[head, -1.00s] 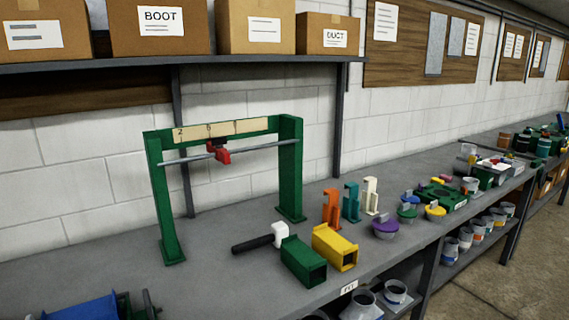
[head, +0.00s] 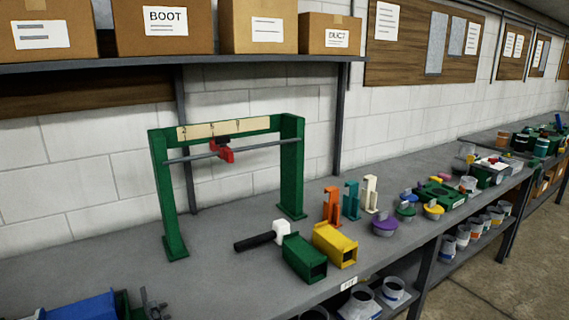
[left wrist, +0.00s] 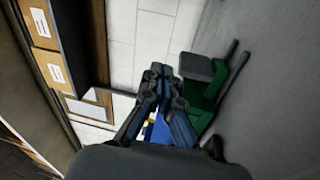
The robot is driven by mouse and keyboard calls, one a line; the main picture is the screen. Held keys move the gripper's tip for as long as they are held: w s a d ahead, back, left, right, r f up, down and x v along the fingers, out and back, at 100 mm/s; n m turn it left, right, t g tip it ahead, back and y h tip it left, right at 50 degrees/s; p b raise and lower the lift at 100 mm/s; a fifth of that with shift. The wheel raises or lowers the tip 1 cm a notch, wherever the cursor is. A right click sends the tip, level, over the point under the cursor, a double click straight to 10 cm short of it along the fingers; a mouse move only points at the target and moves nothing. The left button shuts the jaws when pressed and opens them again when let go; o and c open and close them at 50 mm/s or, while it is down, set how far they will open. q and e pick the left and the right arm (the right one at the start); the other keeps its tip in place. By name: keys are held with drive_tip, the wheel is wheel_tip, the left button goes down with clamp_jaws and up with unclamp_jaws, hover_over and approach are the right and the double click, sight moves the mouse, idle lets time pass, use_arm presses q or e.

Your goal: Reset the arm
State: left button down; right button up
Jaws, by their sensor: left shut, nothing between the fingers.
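My left gripper (left wrist: 157,74) is shut and empty, its dark fingertips together in the middle of the left wrist view. My right gripper is not in view.
A green gantry (head: 175,205) with a red slider (head: 222,152) stands on the grey bench (head: 225,285). A mallet (head: 260,239), a green duct piece (head: 303,259) and a yellow one (head: 335,245) lie in front. A shelf with boxes (head: 160,28) hangs above.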

use_arm(q)
drive_tip(key=s+d+m+t+h, duration=0.1)
drive_tip(key=s+d+m+h, duration=0.2)
drive_tip(key=d+m+h, duration=0.55)
drive_tip(key=s+d+m+h, duration=0.3)
drive_tip(key=d+m+h, duration=0.5)
drive_tip(key=m, duration=0.2)
drive_tip(key=s+d+f+m+g+h, duration=0.2)
drive_tip(key=s+d+f+m+g, duration=0.15)
drive_tip(key=s+f, duration=0.2)
drive_tip(key=s+a+f+m+g+y, duration=0.1)
drive_tip(key=s+a+f+g+y, duration=0.15)
drive_tip(key=s, duration=0.45)
drive_tip(key=s+a+f+m+g+y, duration=0.2)
drive_tip(key=s+a+g, duration=0.2)
drive_tip(key=s, duration=0.3)
drive_tip(key=s+a+f+m+g+y, duration=0.1)
drive_tip(key=s+a+f+g+y, duration=0.2)
drive_tip(key=s, duration=0.4)
wheel_tip(320, 180, down, 26)
drive_tip(key=s+g, duration=0.2)
drive_tip(key=s+a+f, duration=0.1)
drive_tip(key=s+f, duration=0.6)
drive_tip(key=s, duration=0.1)
drive_tip(key=s+a+f+g, duration=0.1)
drive_tip(key=s+a+f, duration=0.1)
drive_tip(key=s+f, duration=0.6)
drive_tip(key=shift+s+a+f+h, duration=0.25)
drive_tip(key=shift+s+a+h, duration=0.05)
drive_tip(key=shift+s, duration=0.05)
